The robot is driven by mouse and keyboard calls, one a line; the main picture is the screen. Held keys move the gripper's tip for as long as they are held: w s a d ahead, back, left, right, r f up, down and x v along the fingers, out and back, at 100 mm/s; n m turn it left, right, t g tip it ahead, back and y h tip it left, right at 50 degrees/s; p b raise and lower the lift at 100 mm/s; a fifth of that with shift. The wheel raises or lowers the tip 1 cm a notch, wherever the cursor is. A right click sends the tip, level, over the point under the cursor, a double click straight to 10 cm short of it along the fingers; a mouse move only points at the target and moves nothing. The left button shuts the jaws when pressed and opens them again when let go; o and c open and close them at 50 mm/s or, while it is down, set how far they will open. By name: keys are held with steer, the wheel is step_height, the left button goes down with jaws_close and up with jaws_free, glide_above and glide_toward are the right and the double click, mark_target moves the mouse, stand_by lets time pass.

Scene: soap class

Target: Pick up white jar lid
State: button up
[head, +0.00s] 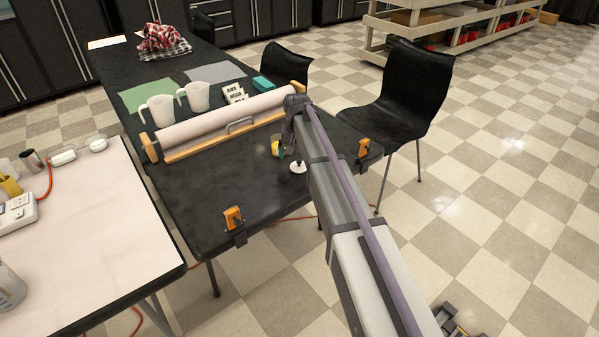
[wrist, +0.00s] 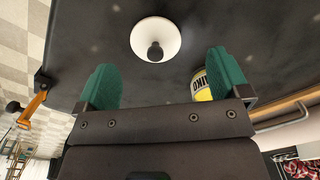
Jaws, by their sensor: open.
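The white jar lid (wrist: 142,36) is a round white disc with a dark knob at its middle, lying on the black table (wrist: 220,25). In the head view the lid (head: 298,167) shows on the table just left of my arm. My gripper (wrist: 168,80) is open, with green finger pads spread wide. In the head view the fingers are mostly hidden by my arm.
A yellow-labelled jar (wrist: 202,85) stands close to the right finger; it also shows in the head view (head: 277,147). A paper roll on a wooden holder (head: 225,122) lies behind. Orange clamps (head: 234,218) grip the table edge.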

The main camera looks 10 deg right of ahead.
mark_target(299, 162)
steer(key=f+b, duration=0.2)
steer(key=f, duration=0.1)
steer(key=f+b, duration=0.2)
steer(key=shift+s+d, duration=0.2)
steer(key=shift+d, duration=0.1)
steer(key=shift+r+p, duration=0.25)
steer(key=shift+p, duration=0.05)
steer(key=c, duration=1)
